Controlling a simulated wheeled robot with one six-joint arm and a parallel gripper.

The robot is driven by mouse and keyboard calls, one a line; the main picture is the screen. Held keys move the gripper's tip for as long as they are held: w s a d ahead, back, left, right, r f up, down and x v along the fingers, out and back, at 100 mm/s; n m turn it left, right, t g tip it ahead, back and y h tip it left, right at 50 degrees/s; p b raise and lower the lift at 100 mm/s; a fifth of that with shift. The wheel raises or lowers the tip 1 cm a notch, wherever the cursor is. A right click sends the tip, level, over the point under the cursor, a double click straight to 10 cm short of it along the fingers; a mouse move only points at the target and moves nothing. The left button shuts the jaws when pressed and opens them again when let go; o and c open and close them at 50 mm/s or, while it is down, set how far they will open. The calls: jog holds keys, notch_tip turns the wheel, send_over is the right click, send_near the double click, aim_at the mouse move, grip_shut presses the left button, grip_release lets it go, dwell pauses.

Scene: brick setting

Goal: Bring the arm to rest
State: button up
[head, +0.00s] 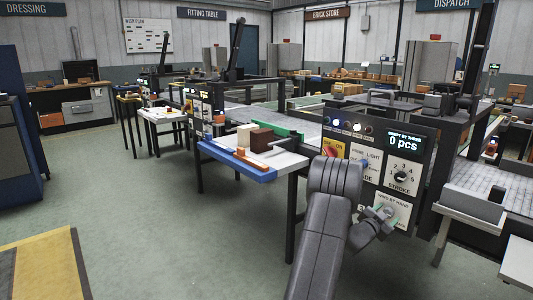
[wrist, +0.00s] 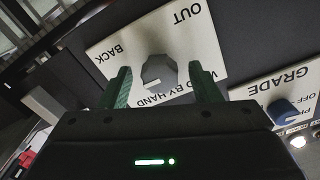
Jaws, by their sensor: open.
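My gripper (head: 380,216) is at the lower part of the machine's control panel (head: 408,140), at the wind-by-hand plate. In the wrist view my gripper (wrist: 160,82) shows two green fingers spread apart, with nothing gripped. The grey wind-by-hand knob (wrist: 158,72) shows between the fingers, with clear gaps on both sides. Its white plate (wrist: 205,45) reads OUT and BACK. In the head view the gripper partly hides this knob. My arm reaches up from the bottom of the head view and bends down to the panel.
Beside the knob in the wrist view is a blue grade knob (wrist: 283,110). The panel also has a stroke dial (head: 400,177) and a display (head: 403,141) reading 0 pcs. A blue-edged side table (head: 235,172) with blocks stands left of my arm. Green floor (head: 150,215) is open at left.

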jog(key=shift+r+n+p, duration=0.2)
jog(key=shift+n+p, duration=0.9)
jog(key=shift+p, duration=0.4)
jog(key=shift+f+n+p, duration=0.1)
jog(key=shift+n+p, duration=0.2)
jog(key=shift+p, duration=0.05)
jog(key=shift+s, duration=0.1)
